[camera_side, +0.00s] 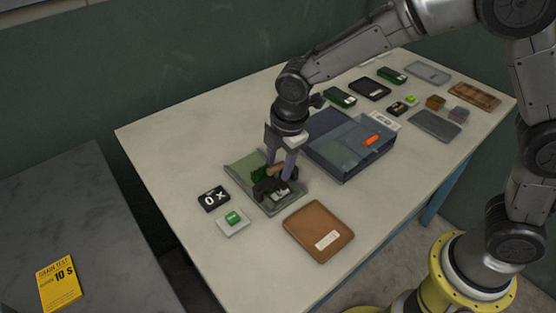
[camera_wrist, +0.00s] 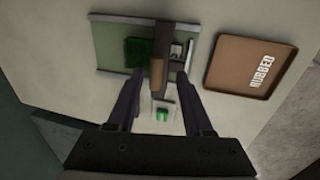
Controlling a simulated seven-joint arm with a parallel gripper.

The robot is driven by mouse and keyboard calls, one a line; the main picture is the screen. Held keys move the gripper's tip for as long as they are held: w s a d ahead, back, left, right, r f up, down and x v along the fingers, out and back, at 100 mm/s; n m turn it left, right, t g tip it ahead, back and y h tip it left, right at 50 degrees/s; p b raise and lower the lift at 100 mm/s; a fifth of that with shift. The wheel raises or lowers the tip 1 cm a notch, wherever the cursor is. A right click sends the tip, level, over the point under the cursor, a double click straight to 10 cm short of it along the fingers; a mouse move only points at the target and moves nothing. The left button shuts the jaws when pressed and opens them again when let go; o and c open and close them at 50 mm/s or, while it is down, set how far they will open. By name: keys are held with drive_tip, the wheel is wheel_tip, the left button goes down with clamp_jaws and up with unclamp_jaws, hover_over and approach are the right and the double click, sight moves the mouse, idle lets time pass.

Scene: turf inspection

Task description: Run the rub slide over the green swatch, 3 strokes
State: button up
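The green swatch (camera_side: 258,173) is a dark green tuft patch on a pale green board (camera_side: 243,168); it also shows in the wrist view (camera_wrist: 138,52). What looks like the rub slide, a dark block with a tan handle (camera_side: 275,170), stands on the board beside the swatch. In the wrist view its handle (camera_wrist: 157,75) is between my fingers, with a gap on each side. My gripper (camera_side: 280,172) points down over the board, open around the handle; in the wrist view (camera_wrist: 159,73) the fingers appear apart from it. The slide's underside is hidden.
A black counter reading "0 X" (camera_side: 213,198) and a white tile with a green patch (camera_side: 232,222) lie left of the board. A brown tray labelled RUBBED (camera_side: 318,232) lies in front. A blue-grey box (camera_side: 345,160) stands right. Several small items lie at the far right.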

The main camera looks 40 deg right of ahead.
wheel_tip(320, 180, up, 14)
drive_tip(key=s, duration=0.2)
drive_tip(key=shift+s+f, duration=0.2)
drive_tip(key=shift+s, duration=0.1)
idle(0.4)
drive_tip(key=s+d+r+m+t, duration=0.3)
drive_tip(key=s+d+r+m, duration=0.35)
drive_tip(key=d, duration=0.65)
drive_tip(key=s+d+f+m, duration=0.1)
drive_tip(key=s+f+m, duration=0.2)
drive_tip(key=s+m, duration=0.2)
drive_tip(key=s+d+f+m, duration=0.2)
drive_tip(key=s+f+m, duration=0.2)
drive_tip(key=s, duration=0.6)
drive_tip(key=shift+d+m, duration=0.25)
drive_tip(key=shift+m, duration=1)
